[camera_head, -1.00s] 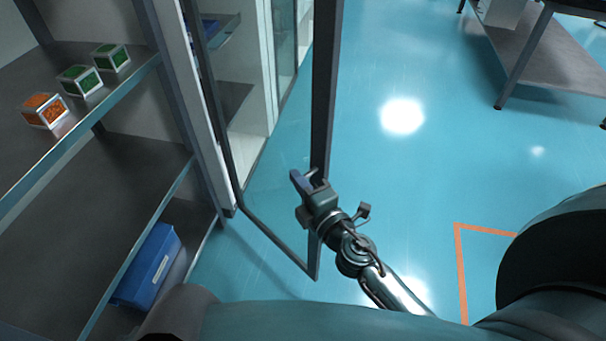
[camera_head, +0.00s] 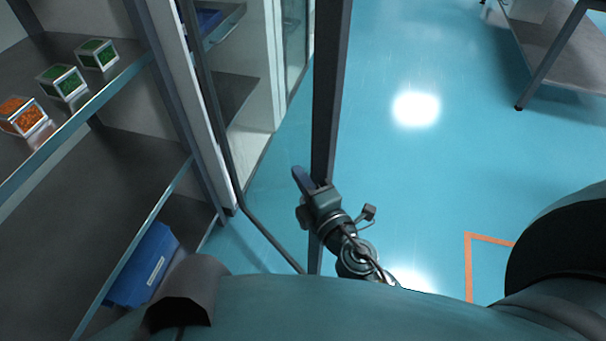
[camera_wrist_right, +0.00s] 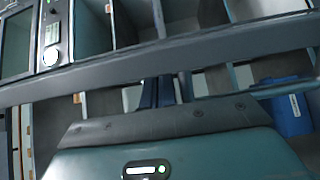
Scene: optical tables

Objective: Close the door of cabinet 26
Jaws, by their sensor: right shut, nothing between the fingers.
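The cabinet door (camera_head: 322,110) is a glass pane in a dark frame. It stands open in the head view, swung out from the cabinet (camera_head: 205,165) at the left. My right gripper (camera_head: 302,178) is at the door's outer upright, its shut fingers on the cabinet side of it, with nothing between them. In the right wrist view, a dark frame bar (camera_wrist_right: 150,72) crosses in front of the fingers (camera_wrist_right: 165,92). I cannot tell whether the gripper touches the frame. No cabinet number is legible. My left gripper is not in view.
The cabinet shelves hold an orange-filled box (camera_head: 22,117), two green-filled boxes (camera_head: 62,82) and a blue bin (camera_head: 142,265). A table (camera_head: 545,50) stands at the upper right. The blue floor (camera_head: 420,190) between is clear, with an orange line (camera_head: 490,239) marked on it.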

